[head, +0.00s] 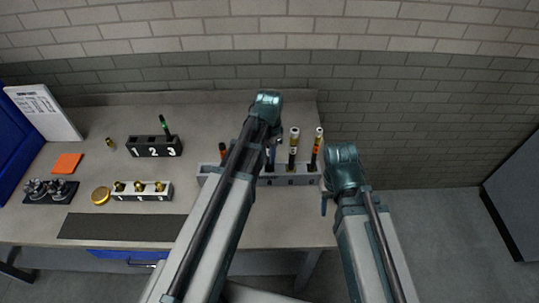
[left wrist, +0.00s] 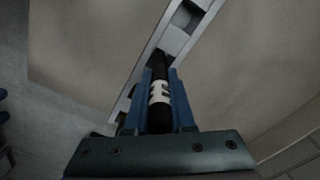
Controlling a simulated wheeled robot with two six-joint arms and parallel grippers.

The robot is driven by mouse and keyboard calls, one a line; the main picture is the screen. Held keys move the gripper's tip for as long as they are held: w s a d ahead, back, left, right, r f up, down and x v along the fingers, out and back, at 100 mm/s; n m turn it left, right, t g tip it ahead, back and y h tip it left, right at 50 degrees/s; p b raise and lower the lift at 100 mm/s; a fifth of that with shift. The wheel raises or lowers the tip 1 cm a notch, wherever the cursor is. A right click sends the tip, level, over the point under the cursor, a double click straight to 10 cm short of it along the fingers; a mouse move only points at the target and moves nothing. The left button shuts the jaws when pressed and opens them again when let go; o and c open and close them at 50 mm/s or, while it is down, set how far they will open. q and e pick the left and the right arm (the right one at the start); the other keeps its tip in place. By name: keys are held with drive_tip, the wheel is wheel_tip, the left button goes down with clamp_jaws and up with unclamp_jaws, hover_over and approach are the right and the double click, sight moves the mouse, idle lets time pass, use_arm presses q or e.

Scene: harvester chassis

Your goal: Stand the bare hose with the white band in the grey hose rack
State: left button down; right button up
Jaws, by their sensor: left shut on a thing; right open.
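The bare black hose with the white band (left wrist: 159,93) is between the blue fingers of my left gripper (left wrist: 160,100) in the left wrist view. Its far end lies over the edge of the grey hose rack (left wrist: 181,40); I cannot tell whether it is inside a slot. In the head view my left gripper (head: 270,155) is over the grey hose rack (head: 290,180), partly hidden by its arm. My right gripper (head: 325,205) is open, beside the rack's right end.
A black numbered rack (head: 154,152) holds a green-banded hose (head: 165,127). A grey block with brass fittings (head: 142,195), a brass ring (head: 101,195), an orange square (head: 67,163) and a dark mat (head: 120,227) lie to the left. A brick wall stands behind the table.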

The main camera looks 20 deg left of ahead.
use_arm(q)
drive_tip(key=shift+f, duration=0.25)
drive_tip(key=c, duration=0.7)
unclamp_jaws()
drive_tip(key=shift+r, duration=0.15)
wheel_tip(320, 180, up, 14)
drive_tip(key=p, duration=1.3)
drive_tip(key=shift+f+p, duration=0.2)
drive_tip(key=shift+p, duration=0.1)
